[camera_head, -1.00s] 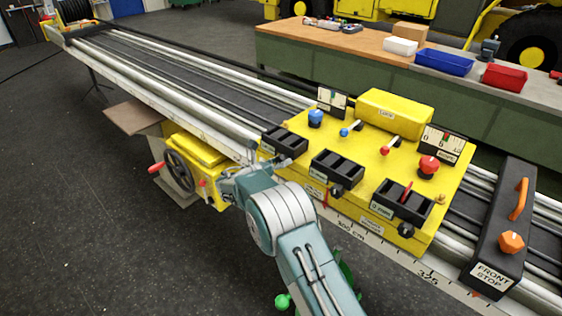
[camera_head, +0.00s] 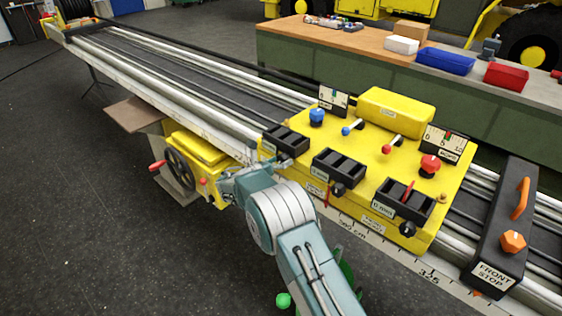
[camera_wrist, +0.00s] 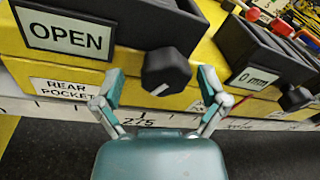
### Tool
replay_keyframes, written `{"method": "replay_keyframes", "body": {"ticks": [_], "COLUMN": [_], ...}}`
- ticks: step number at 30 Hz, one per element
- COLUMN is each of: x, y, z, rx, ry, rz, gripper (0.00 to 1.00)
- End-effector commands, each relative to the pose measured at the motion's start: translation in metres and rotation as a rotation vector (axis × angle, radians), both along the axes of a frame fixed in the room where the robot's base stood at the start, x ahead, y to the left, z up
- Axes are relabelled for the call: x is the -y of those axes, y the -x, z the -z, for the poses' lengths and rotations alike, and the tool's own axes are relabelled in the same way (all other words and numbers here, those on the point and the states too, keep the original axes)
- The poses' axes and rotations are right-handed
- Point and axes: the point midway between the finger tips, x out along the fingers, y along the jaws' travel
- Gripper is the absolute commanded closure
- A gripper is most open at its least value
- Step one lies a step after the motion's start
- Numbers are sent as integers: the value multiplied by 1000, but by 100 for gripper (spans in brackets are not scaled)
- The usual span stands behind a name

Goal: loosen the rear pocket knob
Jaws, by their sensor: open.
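The rear pocket knob (camera_wrist: 166,72) is a black faceted knob in the wrist view, on the yellow front face right of the "REAR POCKET" label (camera_wrist: 66,88). The pocket's black box (camera_wrist: 60,35) above bears an "OPEN" label. My gripper (camera_wrist: 161,84) is open, with one finger on each side of the knob; I cannot tell whether either finger touches it. In the head view the rear pocket is the leftmost black box (camera_head: 286,139) on the yellow carriage (camera_head: 368,150). My gripper (camera_head: 262,171) reaches toward its front, and largely hides the knob there.
The middle pocket knob (camera_head: 338,189) and right pocket knob (camera_head: 407,229) stick out farther right. A front stop (camera_head: 503,225) sits on the rails at right. A handwheel (camera_head: 178,170) stands left of my arm. Open floor (camera_head: 90,220) lies at left.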

Motion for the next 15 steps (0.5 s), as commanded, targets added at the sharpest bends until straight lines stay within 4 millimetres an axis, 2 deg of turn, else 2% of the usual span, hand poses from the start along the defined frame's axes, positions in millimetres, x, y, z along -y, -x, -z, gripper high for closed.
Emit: {"method": "replay_keyframes", "body": {"ticks": [8,15], "x": [-2,-33], "y": [2,31], "z": [-2,-4], "rx": [3,3], "ry": [-1,0], "rz": [1,-3], "gripper": [7,7]}}
